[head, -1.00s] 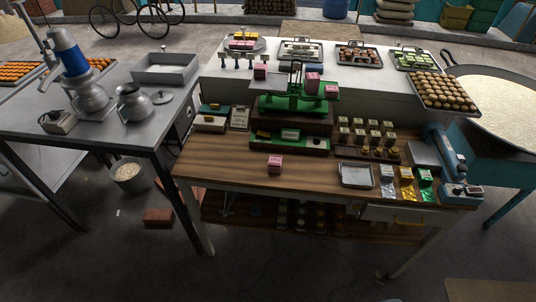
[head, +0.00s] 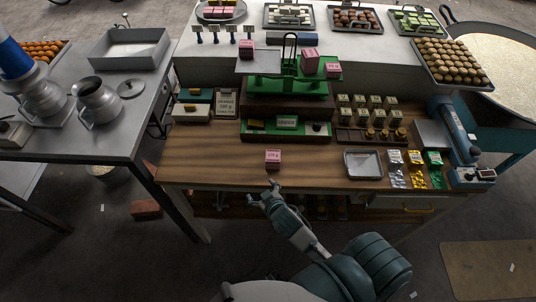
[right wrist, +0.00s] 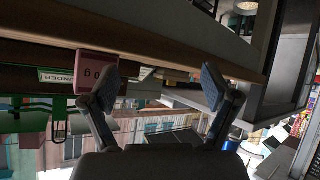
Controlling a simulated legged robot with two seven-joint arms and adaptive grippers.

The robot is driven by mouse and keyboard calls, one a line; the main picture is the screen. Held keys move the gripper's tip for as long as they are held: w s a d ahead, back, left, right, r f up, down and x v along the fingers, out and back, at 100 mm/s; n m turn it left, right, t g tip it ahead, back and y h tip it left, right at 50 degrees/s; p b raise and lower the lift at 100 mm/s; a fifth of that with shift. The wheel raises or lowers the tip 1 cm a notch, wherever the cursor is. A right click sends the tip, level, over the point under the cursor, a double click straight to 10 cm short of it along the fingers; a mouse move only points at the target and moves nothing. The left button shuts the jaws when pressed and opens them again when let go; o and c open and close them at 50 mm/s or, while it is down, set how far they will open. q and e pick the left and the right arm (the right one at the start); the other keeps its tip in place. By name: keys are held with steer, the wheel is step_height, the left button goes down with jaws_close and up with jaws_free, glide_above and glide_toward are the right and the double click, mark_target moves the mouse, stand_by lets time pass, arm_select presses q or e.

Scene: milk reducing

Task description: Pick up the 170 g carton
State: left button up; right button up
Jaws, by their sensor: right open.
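A small pink carton with a pale label (head: 273,158) stands upright on the wooden table near its front edge; its printed weight is too small to read surely. It also shows in the right wrist view (right wrist: 97,70), just beyond one fingertip. My right gripper (head: 268,189) is at the table's front edge, just short of this carton, open and empty; its two spread fingers show in the right wrist view (right wrist: 158,85). More pink cartons (head: 310,54) are on the green balance scale (head: 288,88). My left gripper is not in view.
A metal tray (head: 363,165) and foil packets (head: 417,178) lie right of the carton. Behind it is a green weight box (head: 287,127). The wooden tabletop (head: 205,160) left of the carton is clear. A grey metal table (head: 105,140) stands at left.

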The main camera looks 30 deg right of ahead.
steer(key=w+a+r+n+t+y, duration=0.3)
steer(key=w+r+t, duration=0.15)
steer(key=r, duration=0.55)
steer(key=w+a+r+n+t+y, duration=0.25)
steer(key=w+a+r+t, duration=0.2)
steer(key=r, duration=0.45)
steer(key=s+a+r+n+g+y, duration=0.3)
steer(key=a+r+n+g+y, duration=0.75)
steer(key=n+y, duration=0.65)
steer(key=n+g+h, duration=0.5)
steer(key=g+h, duration=0.5)
steer(key=h, duration=1.2)
glide_above(273, 155)
step_height(273, 155, down, 9)
step_height(273, 155, down, 11)
steer(key=shift+r+p, duration=0.1)
steer(key=shift+p, duration=0.65)
step_height(273, 155, down, 5)
steer(key=shift+r+p, duration=0.1)
steer(key=shift+p, duration=0.55)
steer(key=shift+f, duration=0.6)
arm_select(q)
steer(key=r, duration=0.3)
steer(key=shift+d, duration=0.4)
arm_select(e)
steer(key=c, duration=1.4)
